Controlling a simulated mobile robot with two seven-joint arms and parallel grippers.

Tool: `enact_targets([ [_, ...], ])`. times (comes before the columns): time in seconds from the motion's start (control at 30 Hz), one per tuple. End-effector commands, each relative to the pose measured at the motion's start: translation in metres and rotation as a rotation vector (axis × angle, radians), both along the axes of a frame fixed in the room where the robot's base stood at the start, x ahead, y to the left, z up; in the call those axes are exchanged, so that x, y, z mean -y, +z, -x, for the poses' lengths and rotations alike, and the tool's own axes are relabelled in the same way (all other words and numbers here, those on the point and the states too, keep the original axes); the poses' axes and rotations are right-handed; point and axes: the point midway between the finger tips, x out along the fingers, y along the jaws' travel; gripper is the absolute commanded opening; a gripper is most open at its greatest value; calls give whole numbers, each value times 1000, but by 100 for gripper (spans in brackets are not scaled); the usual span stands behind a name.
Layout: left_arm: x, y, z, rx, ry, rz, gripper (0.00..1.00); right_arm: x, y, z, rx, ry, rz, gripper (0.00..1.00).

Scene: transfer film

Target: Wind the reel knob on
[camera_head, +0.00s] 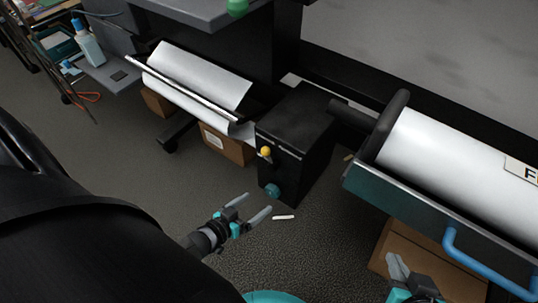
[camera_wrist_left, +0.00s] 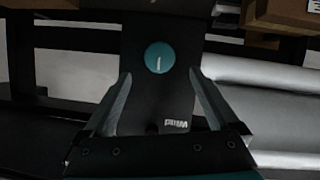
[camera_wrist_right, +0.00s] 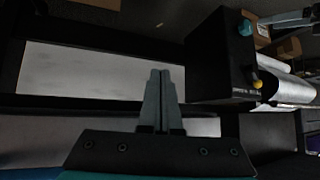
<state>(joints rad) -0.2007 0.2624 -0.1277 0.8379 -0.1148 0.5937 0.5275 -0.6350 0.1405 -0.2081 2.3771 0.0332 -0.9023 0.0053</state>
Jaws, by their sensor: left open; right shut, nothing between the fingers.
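The reel knob is a round teal disc (camera_head: 273,190) low on the front of a black box (camera_head: 300,120). In the left wrist view the knob (camera_wrist_left: 159,57) faces me, with a white mark. An upside-down white label (camera_wrist_left: 176,124), which seems to read WIND, is on the same face. My left gripper (camera_head: 257,203) is open in front of the box, its fingers apart and pointing toward the knob, with nothing visible between them. My right gripper (camera_head: 393,260) is shut and empty, below the large white roll. The knob (camera_wrist_right: 245,28) also shows in the right wrist view.
A yellow knob (camera_head: 265,151) sits above the teal one. A white roll (camera_head: 460,150) in a teal-edged tray with a blue handle (camera_head: 470,262) is at right. White film (camera_head: 195,80) lies on the left rack. Cardboard boxes (camera_head: 228,147) stand below.

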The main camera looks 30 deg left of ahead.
Motion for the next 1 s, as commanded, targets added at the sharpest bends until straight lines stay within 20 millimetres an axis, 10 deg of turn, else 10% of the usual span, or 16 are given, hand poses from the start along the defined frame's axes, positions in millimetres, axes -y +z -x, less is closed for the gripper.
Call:
enact_targets([
  [1.0, 10, -26, -58, -1, 0, 1, 94, -54, 23, -8, 499, 24, -289, 0],
])
